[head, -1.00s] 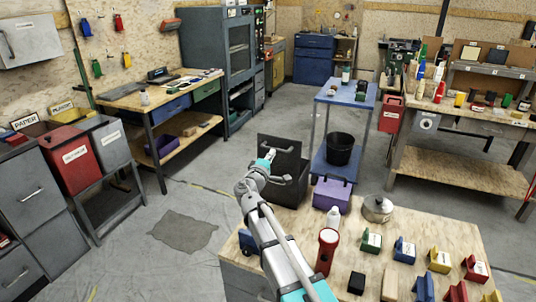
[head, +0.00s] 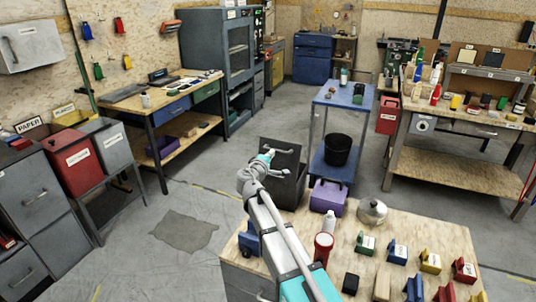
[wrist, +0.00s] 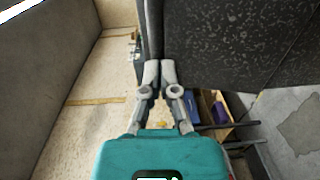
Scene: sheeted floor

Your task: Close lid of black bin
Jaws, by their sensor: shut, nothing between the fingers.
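The black bin (head: 291,190) is a dark box on the floor beyond the workbench in the head view. My arm hides part of the bin's left side.
A purple box (head: 327,198) stands right of the bin, near a blue cart (head: 345,100). Floor (head: 150,200) left of the bin is clear.

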